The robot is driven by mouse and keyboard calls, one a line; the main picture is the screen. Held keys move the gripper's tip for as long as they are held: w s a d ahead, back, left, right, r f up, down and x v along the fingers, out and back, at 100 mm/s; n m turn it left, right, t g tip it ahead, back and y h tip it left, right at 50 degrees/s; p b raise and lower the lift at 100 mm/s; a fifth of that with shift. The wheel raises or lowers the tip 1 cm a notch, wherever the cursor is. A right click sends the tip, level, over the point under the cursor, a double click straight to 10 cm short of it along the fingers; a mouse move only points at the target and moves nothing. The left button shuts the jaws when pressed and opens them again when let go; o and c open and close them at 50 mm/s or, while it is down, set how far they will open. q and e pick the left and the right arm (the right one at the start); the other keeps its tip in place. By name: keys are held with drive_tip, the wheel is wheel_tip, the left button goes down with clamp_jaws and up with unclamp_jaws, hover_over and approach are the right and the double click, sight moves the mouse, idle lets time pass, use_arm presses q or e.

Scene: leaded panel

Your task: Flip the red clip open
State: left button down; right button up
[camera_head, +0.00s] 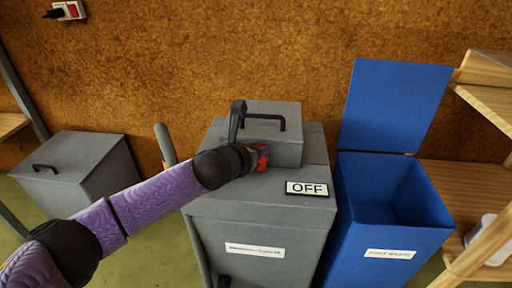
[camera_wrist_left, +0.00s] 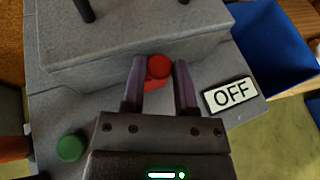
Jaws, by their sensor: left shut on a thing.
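The red clip (camera_wrist_left: 158,68) is on the front of the raised grey lid block on top of the grey cabinet. My left gripper (camera_wrist_left: 160,80) reaches it from the front, and its two purple fingers are shut on the clip's round red end. In the head view the red clip (camera_head: 262,158) shows partly beside my left gripper (camera_head: 252,160), with the wrist hiding part of it. The grey lid block (camera_head: 285,152) has a black handle on top and sits flat on the cabinet (camera_head: 270,212). My right gripper is not in view.
An "OFF" sign (camera_head: 307,188) lies right of the clip. A green round knob (camera_wrist_left: 70,147) is at the left in the wrist view. An open blue bin (camera_head: 395,200) stands to the right, a lidded grey box (camera_head: 75,170) to the left. Wooden shelves (camera_head: 490,100) are at far right.

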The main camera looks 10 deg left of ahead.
use_arm(q)
drive_tip(key=shift+s+f+t, duration=0.25)
drive_tip(key=shift+s+t, duration=0.05)
drive_tip(key=shift+s, duration=0.1)
drive_tip(key=shift+s+f+m+t+b, duration=0.3)
drive_tip(key=shift+s+f+t, duration=0.2)
drive_tip(key=shift+t, duration=0.2)
drive_tip(key=t+b, duration=0.1)
drive_tip(key=s+f+t+h+b, duration=0.1)
drive_tip(key=b, duration=0.1)
drive_tip(key=shift+s+m, duration=0.25)
drive_tip(key=shift+m, duration=0.15)
drive_tip(key=s+t+b, duration=0.1)
drive_tip(key=b, duration=0.2)
drive_tip(key=shift+f+m+t+h+b, duration=0.15)
drive_tip(key=shift+m+t+h+b, duration=0.15)
drive_tip(key=shift+m+h+b, duration=0.1)
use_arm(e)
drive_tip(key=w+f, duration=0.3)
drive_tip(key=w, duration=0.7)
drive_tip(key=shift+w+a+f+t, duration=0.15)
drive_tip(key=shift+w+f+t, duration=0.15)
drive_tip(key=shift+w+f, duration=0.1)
use_arm(q)
drive_tip(key=c, duration=0.7)
unclamp_jaws()
drive_tip(key=shift+o, duration=0.2)
